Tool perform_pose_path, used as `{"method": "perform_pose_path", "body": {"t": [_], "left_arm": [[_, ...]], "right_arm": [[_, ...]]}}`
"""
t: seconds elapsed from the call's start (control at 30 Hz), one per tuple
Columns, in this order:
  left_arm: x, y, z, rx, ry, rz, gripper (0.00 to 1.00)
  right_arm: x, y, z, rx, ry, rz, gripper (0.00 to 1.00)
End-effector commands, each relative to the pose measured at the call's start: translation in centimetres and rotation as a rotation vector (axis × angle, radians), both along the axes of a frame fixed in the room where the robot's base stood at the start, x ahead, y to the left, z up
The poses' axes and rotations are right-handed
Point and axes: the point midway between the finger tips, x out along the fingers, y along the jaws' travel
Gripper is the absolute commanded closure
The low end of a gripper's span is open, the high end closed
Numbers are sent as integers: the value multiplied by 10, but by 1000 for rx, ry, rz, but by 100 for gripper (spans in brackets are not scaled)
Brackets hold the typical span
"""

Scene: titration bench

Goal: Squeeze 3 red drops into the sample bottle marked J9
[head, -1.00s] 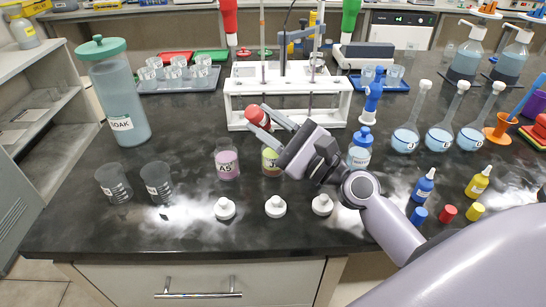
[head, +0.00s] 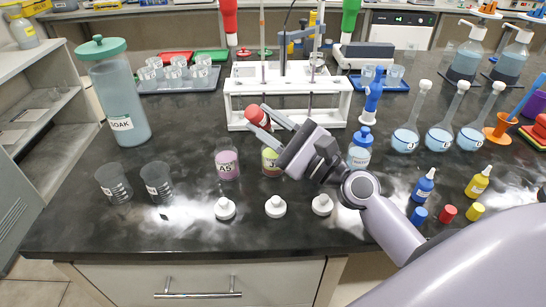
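The sample bottle J9 (head: 270,163) is a small open jar with a yellow-green tint, upright on the dark bench near the middle; my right gripper partly covers its right side. My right gripper (head: 267,119) reaches in from the right and is shut on a red dropper bottle (head: 256,115). The red bottle is held tilted in the air, above and slightly left of J9. Its nozzle is hard to make out, and I see no drop. My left gripper is not in view.
Sample bottle A5 (head: 227,163), with pink contents, stands just left of J9. Another sample bottle (head: 359,150) stands right of my gripper. White caps (head: 275,207) lie in front. Blue (head: 424,186) and yellow (head: 478,182) droppers stand at right near a red cap (head: 447,212). A white rack (head: 238,103) stands behind.

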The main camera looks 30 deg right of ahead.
Motion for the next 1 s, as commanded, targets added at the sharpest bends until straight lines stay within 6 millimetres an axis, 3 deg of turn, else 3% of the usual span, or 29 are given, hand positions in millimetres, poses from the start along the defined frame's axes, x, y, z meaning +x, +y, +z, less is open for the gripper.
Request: {"method": "perform_pose_path", "body": {"t": [0.23,0.8,1.0], "left_arm": [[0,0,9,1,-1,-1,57],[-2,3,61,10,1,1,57],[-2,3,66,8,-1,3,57]], "right_arm": [[0,0,9,0,0,0,74],[0,0,67,0,0,0,74],[0,0,71,0,0,0,74]]}}
